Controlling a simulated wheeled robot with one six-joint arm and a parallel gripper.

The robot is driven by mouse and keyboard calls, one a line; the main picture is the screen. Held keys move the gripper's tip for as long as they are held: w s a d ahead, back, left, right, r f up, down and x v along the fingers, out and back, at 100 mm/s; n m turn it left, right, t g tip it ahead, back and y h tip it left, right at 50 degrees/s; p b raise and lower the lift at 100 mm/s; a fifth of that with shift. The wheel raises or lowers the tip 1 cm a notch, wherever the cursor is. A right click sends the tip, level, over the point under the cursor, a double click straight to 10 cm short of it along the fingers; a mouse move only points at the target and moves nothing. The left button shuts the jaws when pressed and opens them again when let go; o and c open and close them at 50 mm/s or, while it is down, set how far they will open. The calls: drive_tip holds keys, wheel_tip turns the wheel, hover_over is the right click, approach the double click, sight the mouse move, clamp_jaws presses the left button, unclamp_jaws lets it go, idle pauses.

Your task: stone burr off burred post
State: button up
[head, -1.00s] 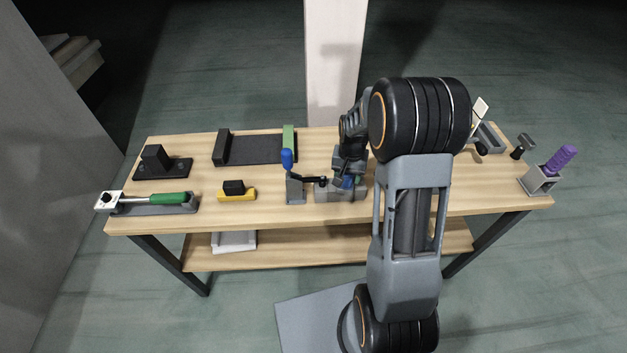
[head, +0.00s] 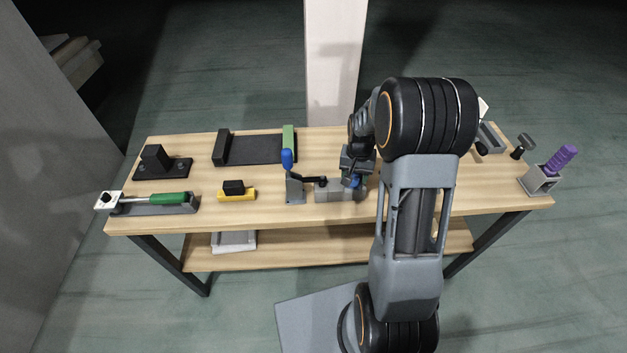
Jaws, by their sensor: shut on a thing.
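My gripper (head: 354,182) is low over the middle of the bench, at the right end of a grey block (head: 333,192). It is shut on a small blue thing (head: 355,182), largely hidden by the fingers and wrist. I cannot tell whether that thing touches the block. A clamp (head: 293,185) with an upright blue handle stands left of the block, its black arm reaching over the block's left end. I cannot make out the burr, or which part is the burred post.
On the wooden bench (head: 270,205) are a green-handled tool (head: 170,199), a yellow-and-black piece (head: 236,192), a black post on a plate (head: 156,160) and a dark tray (head: 262,150). A purple-handled tool (head: 562,158) stands at right.

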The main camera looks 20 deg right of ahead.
drive_tip(key=shift+d, duration=0.1)
drive_tip(key=d, duration=0.3)
drive_tip(key=shift+s+d, duration=0.35)
idle(0.6)
drive_tip(key=shift+w+a, duration=0.2)
drive_tip(key=shift+a, duration=0.8)
drive_tip(key=shift+w+a, duration=0.15)
drive_tip(key=shift+a, duration=0.8)
drive_tip(key=shift+a, duration=0.1)
drive_tip(key=shift+w+a, duration=0.2)
drive_tip(key=shift+a, duration=0.75)
drive_tip(key=shift+w+a, duration=0.2)
drive_tip(key=shift+a, duration=0.75)
